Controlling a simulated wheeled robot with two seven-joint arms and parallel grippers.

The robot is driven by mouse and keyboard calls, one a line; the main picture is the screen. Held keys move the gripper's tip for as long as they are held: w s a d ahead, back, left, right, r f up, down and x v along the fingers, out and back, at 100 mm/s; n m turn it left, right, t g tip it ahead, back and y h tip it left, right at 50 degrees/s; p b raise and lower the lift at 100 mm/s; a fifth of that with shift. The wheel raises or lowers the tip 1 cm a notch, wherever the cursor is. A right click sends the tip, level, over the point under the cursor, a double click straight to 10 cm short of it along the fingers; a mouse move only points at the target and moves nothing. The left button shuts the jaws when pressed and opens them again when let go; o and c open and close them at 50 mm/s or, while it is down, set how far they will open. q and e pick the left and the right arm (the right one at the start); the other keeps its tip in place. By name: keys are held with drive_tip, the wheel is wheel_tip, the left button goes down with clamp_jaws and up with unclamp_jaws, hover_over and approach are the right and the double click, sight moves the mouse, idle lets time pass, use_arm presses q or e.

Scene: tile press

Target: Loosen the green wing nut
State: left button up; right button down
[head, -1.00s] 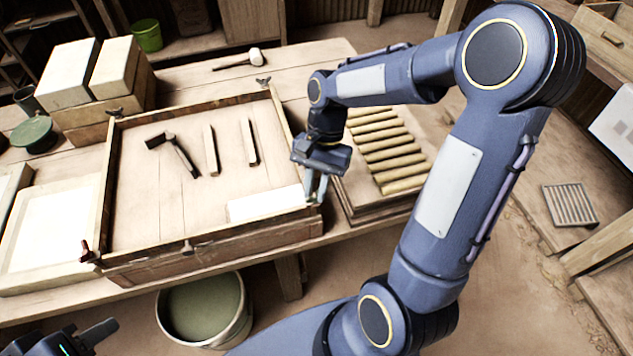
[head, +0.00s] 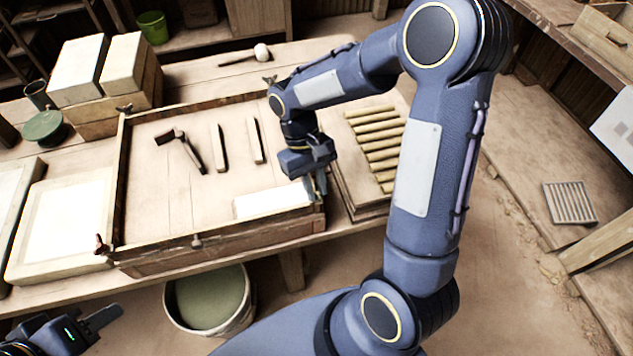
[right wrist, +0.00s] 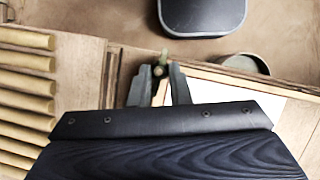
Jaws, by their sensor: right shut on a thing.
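The green wing nut (right wrist: 159,70) is at the near right corner of the wooden frame (head: 222,248). In the right wrist view it shows between the two fingertips of my right gripper (right wrist: 159,80). In the head view my right gripper (head: 317,188) points down at that corner, and its fingers hide the nut there. The gripper is shut on the nut. My left gripper (head: 100,320) is at the lower left of the head view, away from the frame; its jaw opening is unclear.
Inside the frame lie a dark hammer (head: 182,148), two wooden strips (head: 218,148) and a white slab (head: 272,202). A red wing nut (head: 101,244) is at the near left corner. Clay rolls (head: 378,142) lie on a board to the right. A bucket (head: 208,300) stands below the table edge.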

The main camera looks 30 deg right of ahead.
drive_tip(key=c, duration=2.2)
unclamp_jaws()
drive_tip(key=shift+a+n+t+h, duration=0.15)
drive_tip(key=shift+n+h, duration=0.2)
drive_tip(key=shift+n, duration=0.65)
drive_tip(key=shift+n+t+h, duration=0.15)
drive_tip(key=shift+n+h, duration=0.2)
drive_tip(key=shift+n, duration=0.65)
drive_tip(key=c, duration=2.2)
unclamp_jaws()
drive_tip(key=c, duration=2.2)
unclamp_jaws()
drive_tip(key=c, duration=1.4)
unclamp_jaws()
drive_tip(key=shift+a, duration=0.15)
drive_tip(key=shift+o, duration=0.2)
drive_tip(key=shift+r, duration=0.1)
drive_tip(key=v, duration=0.7)
drive_tip(key=shift+w+r, duration=0.15)
drive_tip(key=shift+r, duration=0.1)
